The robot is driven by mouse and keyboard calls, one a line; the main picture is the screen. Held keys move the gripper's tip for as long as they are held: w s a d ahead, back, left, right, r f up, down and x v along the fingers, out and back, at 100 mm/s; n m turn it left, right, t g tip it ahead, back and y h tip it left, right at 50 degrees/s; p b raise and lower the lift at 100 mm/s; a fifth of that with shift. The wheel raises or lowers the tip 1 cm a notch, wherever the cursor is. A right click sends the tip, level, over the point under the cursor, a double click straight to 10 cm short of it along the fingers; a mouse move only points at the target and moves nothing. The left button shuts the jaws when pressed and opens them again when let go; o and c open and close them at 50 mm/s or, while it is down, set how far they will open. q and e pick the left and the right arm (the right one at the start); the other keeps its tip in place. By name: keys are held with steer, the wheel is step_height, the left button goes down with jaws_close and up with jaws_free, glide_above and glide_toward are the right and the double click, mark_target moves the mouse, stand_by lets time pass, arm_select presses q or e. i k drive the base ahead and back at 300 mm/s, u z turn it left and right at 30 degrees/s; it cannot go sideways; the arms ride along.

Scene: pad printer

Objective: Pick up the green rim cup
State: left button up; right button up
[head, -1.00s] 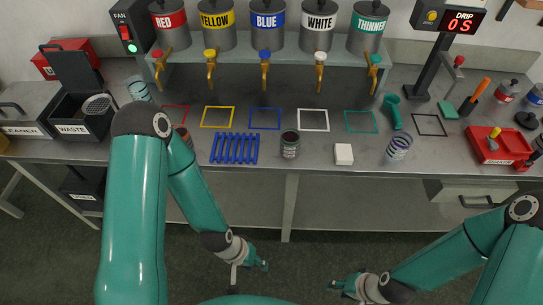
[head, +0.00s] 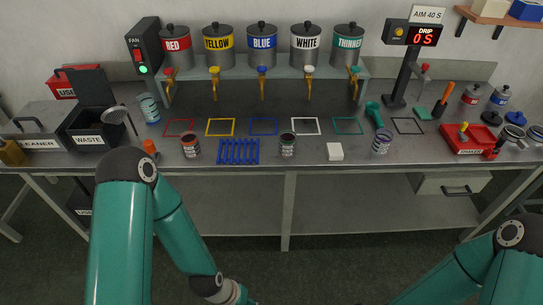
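Several cups stand upright on the grey bench. A cup with a pale teal-and-white side (head: 150,108) is at the back left, beside the waste bin. A cup with a reddish top (head: 190,146) stands left of the blue rack. A cup with a dark inside (head: 288,146) stands right of the rack. A cup with a bluish-purple rim (head: 381,143) is farther right. I cannot tell for sure which rim is green; the back-left cup looks greenest. Both my grippers are below the picture's bottom edge; only my arms show, in front of the bench and away from the cups.
The blue rack (head: 238,151) and a white block (head: 335,151) lie near the bench's front edge. Coloured square outlines mark the bench under the paint taps. A waste bin (head: 88,125), a drip timer stand (head: 399,80) and a red shaker (head: 467,138) flank the work area.

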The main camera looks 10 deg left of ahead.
mark_target(287, 138)
steer(key=z, duration=0.15)
steer(key=i, duration=0.9)
steer(key=u, duration=0.05)
